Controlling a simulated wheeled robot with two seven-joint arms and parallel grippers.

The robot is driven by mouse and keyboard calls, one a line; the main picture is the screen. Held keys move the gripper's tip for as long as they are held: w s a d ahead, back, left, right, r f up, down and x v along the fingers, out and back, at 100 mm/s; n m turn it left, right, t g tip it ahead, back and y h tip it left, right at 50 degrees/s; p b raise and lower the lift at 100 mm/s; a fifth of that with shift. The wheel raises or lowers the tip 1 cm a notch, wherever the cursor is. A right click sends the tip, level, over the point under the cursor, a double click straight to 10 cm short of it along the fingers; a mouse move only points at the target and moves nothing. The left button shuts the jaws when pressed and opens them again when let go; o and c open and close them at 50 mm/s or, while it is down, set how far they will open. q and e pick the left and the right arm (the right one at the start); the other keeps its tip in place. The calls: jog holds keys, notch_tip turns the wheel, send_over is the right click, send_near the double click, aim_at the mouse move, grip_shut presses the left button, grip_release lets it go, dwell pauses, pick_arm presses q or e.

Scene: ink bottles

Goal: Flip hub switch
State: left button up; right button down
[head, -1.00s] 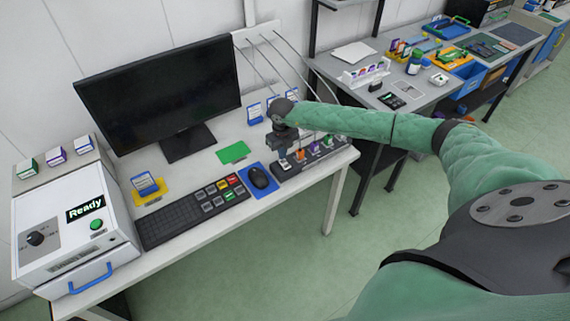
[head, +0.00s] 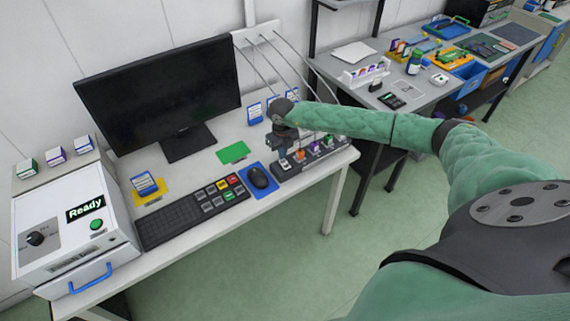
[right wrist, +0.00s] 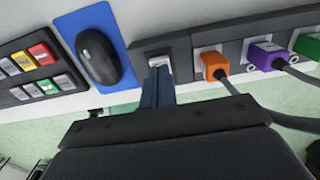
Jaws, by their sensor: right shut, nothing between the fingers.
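The hub is a dark bar (head: 316,161) near the right front edge of the white desk, with orange, purple and green plugs in it. In the right wrist view the hub (right wrist: 215,40) has a pale switch (right wrist: 159,61) at its left end. My right gripper (head: 285,163) is shut and empty, pointing down at that left end. In the right wrist view its fingertips (right wrist: 157,72) are at the switch's near edge and partly cover it; whether they touch it I cannot tell. Which way the switch is tipped is unclear. My left gripper is not in view.
The orange plug (right wrist: 215,66) and its cable are close to the right of the fingers. A black mouse (head: 258,177) on a blue pad and a keyboard (head: 193,212) lie to the left. A monitor (head: 160,95) stands behind. Cables hang from the wall plate.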

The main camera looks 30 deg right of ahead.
aim_at(282, 161)
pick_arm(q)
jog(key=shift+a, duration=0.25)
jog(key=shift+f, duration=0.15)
pick_arm(e)
jog(key=shift+f, duration=0.2)
